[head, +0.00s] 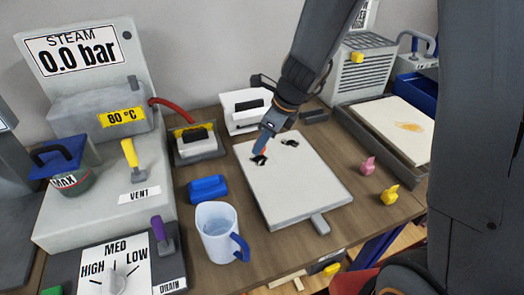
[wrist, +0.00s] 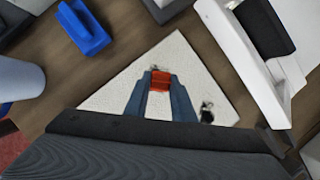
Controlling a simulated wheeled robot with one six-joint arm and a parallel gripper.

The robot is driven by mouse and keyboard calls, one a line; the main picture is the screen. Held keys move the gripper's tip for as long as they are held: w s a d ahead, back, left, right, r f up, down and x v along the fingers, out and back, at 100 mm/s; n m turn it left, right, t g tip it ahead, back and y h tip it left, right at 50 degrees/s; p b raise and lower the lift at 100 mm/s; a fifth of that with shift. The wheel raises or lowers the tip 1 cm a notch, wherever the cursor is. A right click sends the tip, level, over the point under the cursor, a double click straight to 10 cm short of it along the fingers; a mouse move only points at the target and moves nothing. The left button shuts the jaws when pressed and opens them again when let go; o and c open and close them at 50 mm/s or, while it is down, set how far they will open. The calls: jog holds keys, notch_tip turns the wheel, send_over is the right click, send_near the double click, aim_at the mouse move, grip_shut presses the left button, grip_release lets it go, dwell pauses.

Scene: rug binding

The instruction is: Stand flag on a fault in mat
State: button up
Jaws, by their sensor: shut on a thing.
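The mat (head: 295,187) is a pale rectangle lying flat on the brown table. It also shows in the wrist view (wrist: 180,55). A dark fault (head: 290,143) shows near its far edge, and another dark patch (head: 259,160) lies right at my gripper's tips. In the wrist view a dark spot (wrist: 207,113) lies beside the right finger. My gripper (head: 262,150) is low over the far left part of the mat. It is shut on the orange-red flag (wrist: 160,80), held between the fingertips. The flag's foot is hidden, so I cannot tell whether it touches the mat.
A blue block (head: 208,189) and a white mug (head: 216,232) stand left of the mat. White-bodied tools (head: 246,110) stand behind it. A tray (head: 410,160) holding a stained pale sheet lies right. Pink (head: 368,166) and yellow (head: 390,195) pieces stand between.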

jog(key=shift+f, duration=1.55)
jog(key=shift+f+b, duration=0.1)
jog(key=shift+b, duration=0.25)
jog(key=o, duration=1)
